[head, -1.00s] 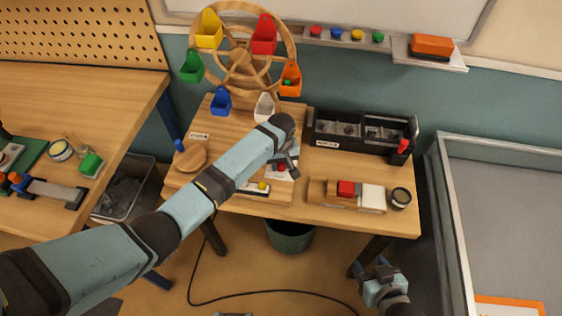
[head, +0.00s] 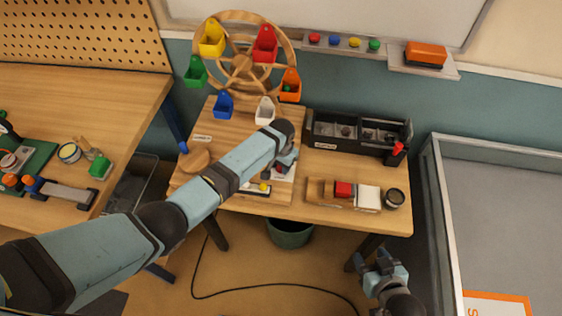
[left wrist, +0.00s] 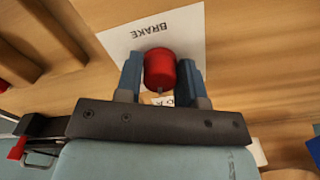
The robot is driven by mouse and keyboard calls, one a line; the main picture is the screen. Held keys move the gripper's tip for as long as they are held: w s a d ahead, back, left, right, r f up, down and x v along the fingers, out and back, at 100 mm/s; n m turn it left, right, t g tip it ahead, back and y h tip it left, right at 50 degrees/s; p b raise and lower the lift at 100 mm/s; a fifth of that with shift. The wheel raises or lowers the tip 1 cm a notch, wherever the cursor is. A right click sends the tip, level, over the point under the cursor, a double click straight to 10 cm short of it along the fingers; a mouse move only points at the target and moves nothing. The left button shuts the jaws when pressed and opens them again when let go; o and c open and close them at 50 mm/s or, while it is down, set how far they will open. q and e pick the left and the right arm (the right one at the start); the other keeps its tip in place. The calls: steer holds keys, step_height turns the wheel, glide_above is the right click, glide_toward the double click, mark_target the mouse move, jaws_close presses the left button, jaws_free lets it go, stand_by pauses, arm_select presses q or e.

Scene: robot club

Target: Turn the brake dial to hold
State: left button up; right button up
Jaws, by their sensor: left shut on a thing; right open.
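The red brake dial (left wrist: 160,68) sits on a white card (left wrist: 185,28) marked BRAKE in the left wrist view. My left gripper (left wrist: 161,78) has its two blue fingers shut on the dial, one on each side. Part of a small label shows below the dial, but I cannot read the dial's setting. In the head view my left gripper (head: 283,168) is over the front of the wooden base, and the arm hides most of the dial and card. My right gripper (head: 377,262) is open and empty, low in front of the table's right side.
A wooden wheel (head: 243,65) with coloured buckets stands at the back of the table. A black divided box (head: 352,150) is at the right, with a wooden tray (head: 318,196) and a round tin (head: 394,198) before it. A wooden disc (head: 194,160) with a blue handle is at the left.

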arm_select(q)
steer(key=shift+m+p, duration=0.4)
steer(key=shift+m, duration=1.6)
steer(key=o, duration=0.9)
steer(key=shift+r, duration=0.1)
step_height(320, 180, up, 14)
steer(key=shift+f, duration=0.15)
